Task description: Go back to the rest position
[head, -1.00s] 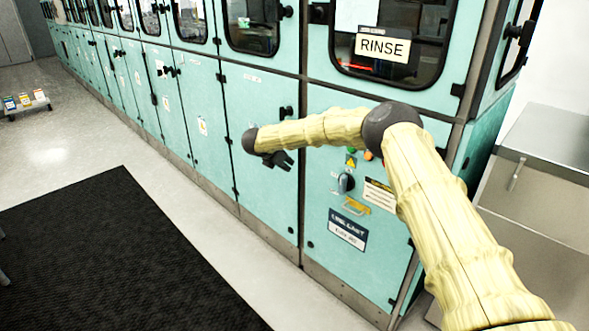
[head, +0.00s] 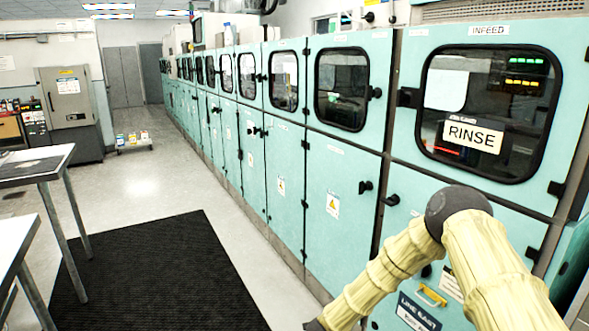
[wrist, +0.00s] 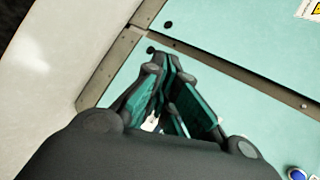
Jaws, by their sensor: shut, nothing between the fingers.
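My gripper (wrist: 160,97) shows in the wrist view with its dark, green-padded fingers closed together and nothing held. It is in front of the teal lower panels (wrist: 215,90) of the machine, over the bottom edge where they meet the pale floor (wrist: 60,55). In the head view my arm, in a pale yellow sleeve, reaches down along the lower right, and the gripper is out of the picture below the bottom edge.
A long row of teal cabinets (head: 345,190) runs along the right, with a window labelled RINSE (head: 474,134). A black mat (head: 160,275) lies on the open floor. Tables (head: 50,163) stand at left, and a low cart (head: 133,142) stands farther back.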

